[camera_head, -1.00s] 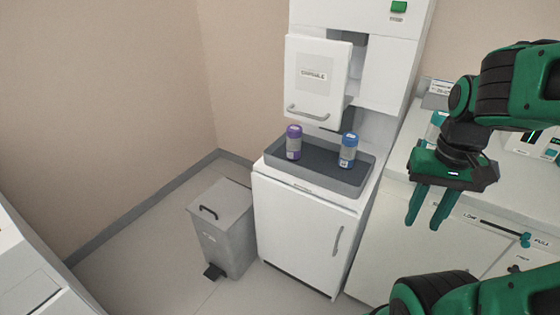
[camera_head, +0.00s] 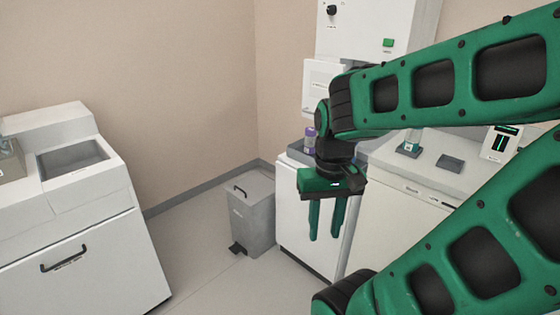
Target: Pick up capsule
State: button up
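A capsule with a purple cap (camera_head: 310,135) stands upright on the dark tray (camera_head: 296,152) of the white capsule station, left of my wrist. The blue-capped capsule seen earlier is hidden behind my arm. My gripper (camera_head: 326,238) points down in front of the station's cabinet, below tray height in the picture. Its two green fingers are apart with nothing between them, so it is open and empty.
A grey lidded bin (camera_head: 250,215) stands on the floor left of the white cabinet (camera_head: 302,213). A white unit with a recessed basin (camera_head: 75,215) stands at the left. A counter (camera_head: 450,180) extends right, holding a small container (camera_head: 411,146). Floor between is clear.

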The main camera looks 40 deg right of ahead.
aim_at(310, 152)
jog(key=u, duration=0.25)
jog(key=k, duration=0.3)
jog(key=u, duration=0.4)
jog(key=i, duration=1.05)
jog(key=z, duration=0.75)
jog(key=i, duration=1.05)
jog(key=z, duration=1.1)
jog(key=i, duration=0.65)
jog(key=z, duration=0.45)
